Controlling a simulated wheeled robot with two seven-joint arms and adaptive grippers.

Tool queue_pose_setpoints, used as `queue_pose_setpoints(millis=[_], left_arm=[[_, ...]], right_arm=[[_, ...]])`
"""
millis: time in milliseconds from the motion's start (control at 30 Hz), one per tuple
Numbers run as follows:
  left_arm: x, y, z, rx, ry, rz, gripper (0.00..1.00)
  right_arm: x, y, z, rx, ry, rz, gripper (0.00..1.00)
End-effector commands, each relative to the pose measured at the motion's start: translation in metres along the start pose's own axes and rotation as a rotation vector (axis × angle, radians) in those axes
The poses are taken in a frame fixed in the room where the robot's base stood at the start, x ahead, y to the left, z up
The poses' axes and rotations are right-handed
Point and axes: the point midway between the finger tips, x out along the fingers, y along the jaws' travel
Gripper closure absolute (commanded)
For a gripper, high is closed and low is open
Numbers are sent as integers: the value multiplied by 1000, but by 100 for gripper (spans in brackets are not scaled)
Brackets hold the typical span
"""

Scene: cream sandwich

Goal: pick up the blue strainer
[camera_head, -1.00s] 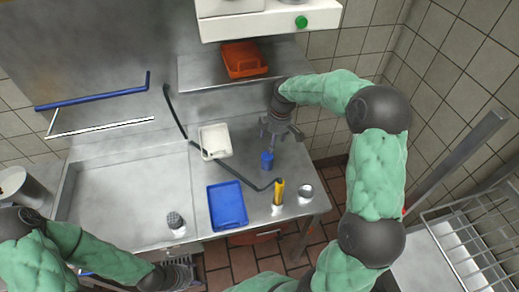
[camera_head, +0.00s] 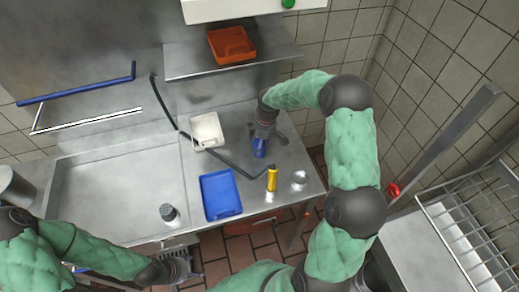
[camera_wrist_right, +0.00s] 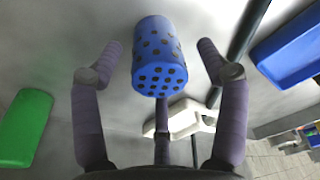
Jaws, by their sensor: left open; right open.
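The blue strainer (camera_head: 259,148) stands on the steel counter in the head view, partly hidden by my right gripper (camera_head: 266,133). In the right wrist view the blue strainer (camera_wrist_right: 158,58) is a cylinder with dark holes. It lies between the spread fingers of my right gripper (camera_wrist_right: 158,50), with a visible gap on each side. My right gripper is open and holds nothing. My left gripper (camera_head: 180,268) is open at the bottom of the head view, in front of the counter edge and far from the strainer.
A blue tray (camera_head: 221,194), a white container (camera_head: 207,131), a yellow bottle (camera_head: 272,179) and a small metal cup (camera_head: 299,178) stand around the strainer. A black hose (camera_head: 222,161) crosses the counter. An orange tray (camera_head: 231,44) sits on the shelf above. A grey perforated shaker (camera_head: 169,213) stands left.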

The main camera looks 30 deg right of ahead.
Motion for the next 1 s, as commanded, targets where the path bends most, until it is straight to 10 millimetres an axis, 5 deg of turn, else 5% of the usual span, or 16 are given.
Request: queue_pose_setpoints(millis=[233, 433, 467, 1000], left_arm=[[0, 0, 0, 0, 0, 0, 30], [0, 0, 0, 0, 0, 0, 30], [0, 0, 0, 0, 0, 0, 30], [-2, 1, 0, 0, 0, 0, 30]], right_arm=[[2, 1, 0, 0, 1, 2, 25], [2, 1, 0, 0, 0, 2, 82], [2, 1, 0, 0, 0, 2, 84], [-7, 1, -2, -1, 1, 3, 90]])
